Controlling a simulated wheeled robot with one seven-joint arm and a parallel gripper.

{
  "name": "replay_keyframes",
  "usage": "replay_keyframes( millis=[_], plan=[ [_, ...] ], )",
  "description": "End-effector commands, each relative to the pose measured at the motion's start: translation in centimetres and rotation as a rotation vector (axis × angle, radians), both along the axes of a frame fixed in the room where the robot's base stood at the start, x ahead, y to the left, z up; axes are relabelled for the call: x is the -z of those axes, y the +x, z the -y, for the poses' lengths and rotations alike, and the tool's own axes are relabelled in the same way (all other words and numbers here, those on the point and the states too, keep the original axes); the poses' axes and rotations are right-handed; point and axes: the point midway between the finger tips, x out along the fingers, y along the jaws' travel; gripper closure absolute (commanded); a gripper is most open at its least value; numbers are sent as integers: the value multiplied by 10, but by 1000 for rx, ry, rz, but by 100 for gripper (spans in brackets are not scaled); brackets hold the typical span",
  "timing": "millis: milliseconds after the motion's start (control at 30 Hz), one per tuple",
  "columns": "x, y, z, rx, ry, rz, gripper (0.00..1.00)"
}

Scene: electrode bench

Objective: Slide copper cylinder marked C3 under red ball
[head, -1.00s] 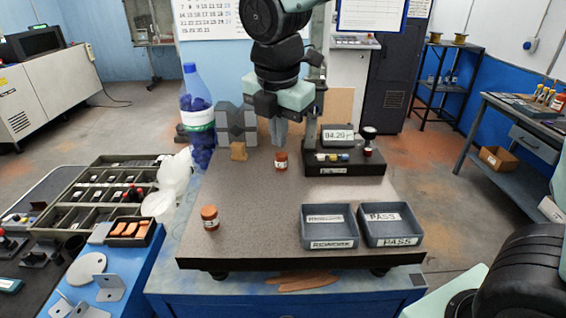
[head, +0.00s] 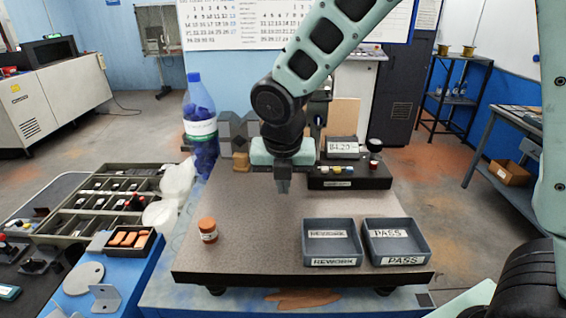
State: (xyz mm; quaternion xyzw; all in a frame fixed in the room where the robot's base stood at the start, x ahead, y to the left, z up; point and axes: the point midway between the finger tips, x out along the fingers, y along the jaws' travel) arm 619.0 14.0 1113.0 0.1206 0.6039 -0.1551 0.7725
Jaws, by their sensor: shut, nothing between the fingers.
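One copper cylinder (head: 208,230) with a pale label stands upright at the left of the bench plate; I cannot read its marking. A second copper cylinder, seen earlier farther back, does not show now; my gripper may hide it. My gripper (head: 284,187) points down over the back middle of the plate, shut and empty. I cannot make out a clear red ball. The black tester block (head: 350,183) at the back right carries a small dark ball (head: 374,145) above a reddish piece (head: 376,157).
Two grey trays stand at the front right, marked REWORK (head: 333,262) and PASS (head: 403,260). A blue-capped bottle (head: 199,125) and grey blocks (head: 237,130) stand at the back left. The plate's front middle (head: 260,235) is clear.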

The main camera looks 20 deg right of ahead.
Motion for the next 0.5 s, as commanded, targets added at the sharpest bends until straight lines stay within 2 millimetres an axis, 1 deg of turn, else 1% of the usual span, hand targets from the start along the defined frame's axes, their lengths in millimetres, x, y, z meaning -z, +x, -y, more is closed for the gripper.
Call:
replay_keyframes(
  millis=[33, 100, 200, 333, 500],
  plan=[
    [-4, 9, 4, 3, 0, 0, 100],
    [-4, 19, 8, 3, 0, 0, 100],
    [-4, 29, 11, 2, 1, 1, 100],
    [-3, 35, 14, 2, 1, 1, 100],
    [-2, 36, 15, 1, 1, 0, 100]
  ],
)
